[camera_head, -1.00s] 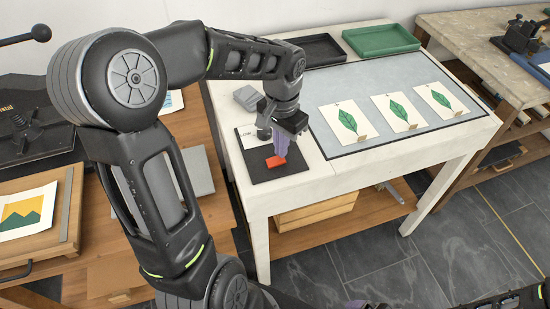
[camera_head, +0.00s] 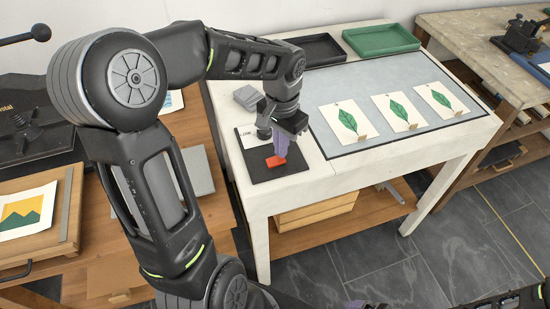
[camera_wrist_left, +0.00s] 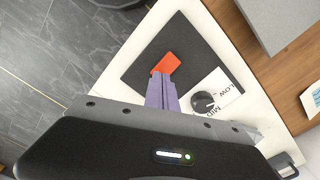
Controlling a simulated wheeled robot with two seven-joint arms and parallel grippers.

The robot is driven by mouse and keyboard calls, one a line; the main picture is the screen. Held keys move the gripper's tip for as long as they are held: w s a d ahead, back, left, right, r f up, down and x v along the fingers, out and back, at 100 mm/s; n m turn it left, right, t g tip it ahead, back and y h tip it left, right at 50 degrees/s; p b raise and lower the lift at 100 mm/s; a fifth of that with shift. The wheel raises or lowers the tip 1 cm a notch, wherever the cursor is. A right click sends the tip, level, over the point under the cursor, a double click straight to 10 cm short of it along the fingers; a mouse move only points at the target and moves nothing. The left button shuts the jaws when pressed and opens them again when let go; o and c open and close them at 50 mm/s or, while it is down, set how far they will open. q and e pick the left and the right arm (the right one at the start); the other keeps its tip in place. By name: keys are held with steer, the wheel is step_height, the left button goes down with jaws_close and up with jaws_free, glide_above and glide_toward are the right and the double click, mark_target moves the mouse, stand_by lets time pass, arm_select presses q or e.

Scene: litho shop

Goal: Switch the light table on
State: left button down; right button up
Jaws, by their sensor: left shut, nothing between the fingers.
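The light table (camera_head: 260,200) is a white table with a flat grey-blue panel (camera_head: 325,90) that shows no clear glow. A black control plate (camera_head: 262,175) on its left end carries a red switch (camera_head: 275,161). The switch also shows in the left wrist view (camera_wrist_left: 167,63). A dark knob (camera_wrist_left: 203,102) sits beside a label reading LOW and MID. My left gripper (camera_head: 281,154) is shut and empty, its purple fingertips pointing down at the red switch's edge; contact is unclear. My right gripper (camera_head: 357,304) barely shows at the bottom edge.
Several leaf prints, such as this one (camera_head: 347,120), lie on the panel. A black tray (camera_head: 308,48) and a green tray (camera_head: 382,40) stand behind it. A grey object (camera_head: 247,98) sits behind the control plate. A wooden bench (camera_head: 480,40) stands to the right.

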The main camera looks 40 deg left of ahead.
arm_select(q)
steer(key=shift+f+b, duration=0.65)
steer(key=shift+f, duration=0.25)
steer(key=shift+r, duration=0.1)
stand_by(0.3)
step_height(320, 180, up, 7)
steer(key=p, duration=0.5)
steer(key=shift+p, duration=0.3)
stand_by(0.4)
